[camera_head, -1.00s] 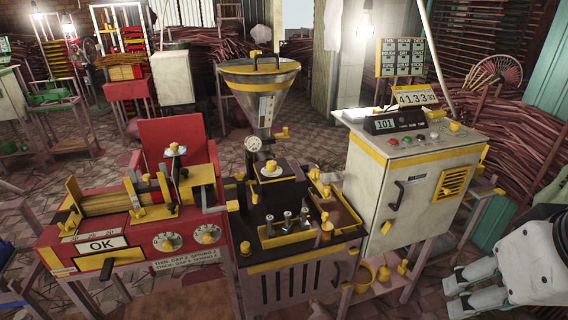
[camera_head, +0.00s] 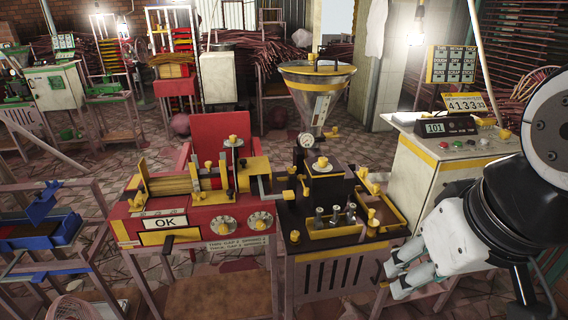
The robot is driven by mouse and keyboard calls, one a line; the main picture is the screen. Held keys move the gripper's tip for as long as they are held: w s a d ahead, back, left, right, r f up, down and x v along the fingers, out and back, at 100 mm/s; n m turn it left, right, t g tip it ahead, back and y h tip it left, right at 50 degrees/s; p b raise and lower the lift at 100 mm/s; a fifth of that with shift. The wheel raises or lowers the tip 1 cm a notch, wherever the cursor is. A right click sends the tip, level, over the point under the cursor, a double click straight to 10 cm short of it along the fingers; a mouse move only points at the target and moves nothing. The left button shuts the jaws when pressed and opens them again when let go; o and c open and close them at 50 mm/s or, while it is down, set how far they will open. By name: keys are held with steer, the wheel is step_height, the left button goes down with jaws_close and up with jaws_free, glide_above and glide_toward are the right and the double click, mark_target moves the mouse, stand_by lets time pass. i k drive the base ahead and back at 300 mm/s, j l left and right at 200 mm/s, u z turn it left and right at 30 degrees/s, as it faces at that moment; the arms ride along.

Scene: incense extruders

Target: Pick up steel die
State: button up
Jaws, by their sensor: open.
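Three small steel pieces, like dies, stand upright in a row on the black front deck of the extruder (camera_head: 322,165). They are the left piece (camera_head: 319,217), the middle piece (camera_head: 335,214) and the right piece (camera_head: 351,212). I cannot tell from their looks which one is the steel die. My gripper (camera_head: 390,274) is at the lower right of the picture, open and empty, with its fingers pointing left. In the picture it is right of and below the steel pieces, apart from them. My arm hides part of the white control cabinet (camera_head: 425,175).
A red machine with an OK sign (camera_head: 166,223) stands left of the extruder. A yellow-rimmed tray (camera_head: 381,206) lies right of the steel pieces. A metal hopper (camera_head: 316,85) rises behind them. A blue bin (camera_head: 45,230) sits on a rack at the left.

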mark_target(350, 219)
steer(key=i+j+z, duration=0.1)
steer(key=i+z, duration=0.25)
steer(key=i, duration=0.85)
